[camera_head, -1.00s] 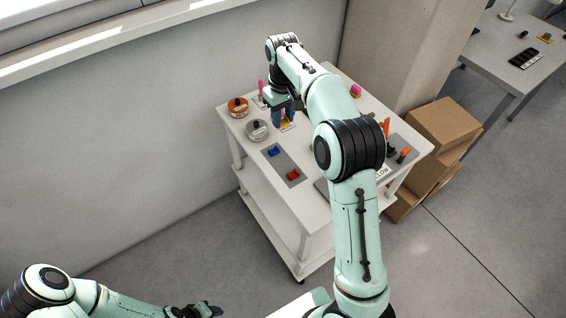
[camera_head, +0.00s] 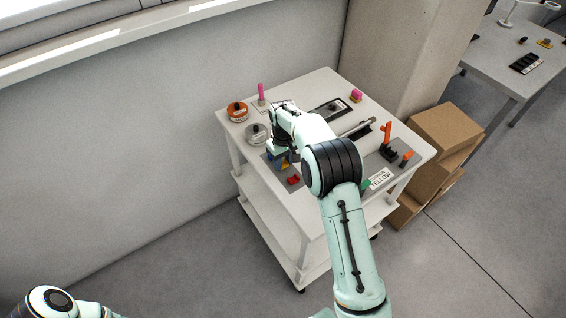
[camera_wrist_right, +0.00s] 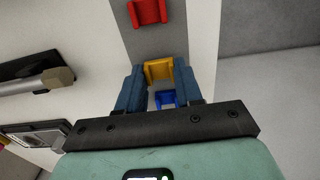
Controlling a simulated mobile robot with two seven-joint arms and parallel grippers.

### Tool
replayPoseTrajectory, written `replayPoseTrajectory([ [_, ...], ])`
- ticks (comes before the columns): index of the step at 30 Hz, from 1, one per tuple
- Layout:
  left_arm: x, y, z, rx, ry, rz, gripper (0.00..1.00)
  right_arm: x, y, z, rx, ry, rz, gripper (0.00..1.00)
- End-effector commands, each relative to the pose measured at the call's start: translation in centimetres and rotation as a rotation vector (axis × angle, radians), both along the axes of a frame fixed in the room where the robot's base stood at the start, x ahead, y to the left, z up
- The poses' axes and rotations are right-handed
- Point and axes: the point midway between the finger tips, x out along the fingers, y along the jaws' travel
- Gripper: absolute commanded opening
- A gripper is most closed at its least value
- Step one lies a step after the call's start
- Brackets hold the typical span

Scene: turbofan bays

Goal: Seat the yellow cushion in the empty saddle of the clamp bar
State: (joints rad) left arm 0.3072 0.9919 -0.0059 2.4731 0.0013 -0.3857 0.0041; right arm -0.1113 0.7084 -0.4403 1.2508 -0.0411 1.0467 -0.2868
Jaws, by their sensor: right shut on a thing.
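The yellow cushion (camera_wrist_right: 158,70) is a small U-shaped block between the blue fingers of my right gripper (camera_wrist_right: 150,92) in the wrist view. The gripper is shut on it. In the head view the yellow cushion (camera_head: 284,163) shows just below my right gripper (camera_head: 279,156), over the grey strip (camera_wrist_right: 157,45) on the cart. A red U-shaped piece (camera_wrist_right: 150,12) and a blue one (camera_wrist_right: 166,98) are on either side of it. I cannot tell whether the cushion touches the strip. I cannot make out the clamp bar's empty saddle for certain. My left gripper is out of view.
On the white cart top (camera_head: 318,82) are an orange-topped tin (camera_head: 237,111), a grey tin (camera_head: 256,134), a pink peg (camera_head: 261,92), a metal rod (camera_head: 358,128), an orange upright piece (camera_head: 387,132) and a card reading YELLOW (camera_head: 380,178). Cardboard boxes (camera_head: 446,128) stand right of it.

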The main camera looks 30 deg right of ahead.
Motion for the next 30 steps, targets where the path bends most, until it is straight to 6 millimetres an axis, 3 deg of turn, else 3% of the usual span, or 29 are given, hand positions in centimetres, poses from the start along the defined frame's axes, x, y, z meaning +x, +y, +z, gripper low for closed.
replayPoseTrajectory([
  [3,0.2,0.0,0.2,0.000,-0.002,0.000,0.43,0.1,0.0,-1.0,0.000,-0.002,0.000,0.07],
  [16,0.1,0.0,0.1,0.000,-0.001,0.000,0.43,0.1,0.0,-1.5,0.000,-0.003,0.000,0.07],
  [17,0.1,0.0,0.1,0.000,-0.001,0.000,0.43,0.1,0.0,-1.6,0.000,-0.003,-0.001,0.38],
  [19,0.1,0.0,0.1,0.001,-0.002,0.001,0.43,0.1,0.0,-1.5,-0.001,-0.004,0.000,0.61],
  [30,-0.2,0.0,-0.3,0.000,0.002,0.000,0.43,0.1,0.0,-1.6,-0.001,-0.003,0.001,0.61],
])
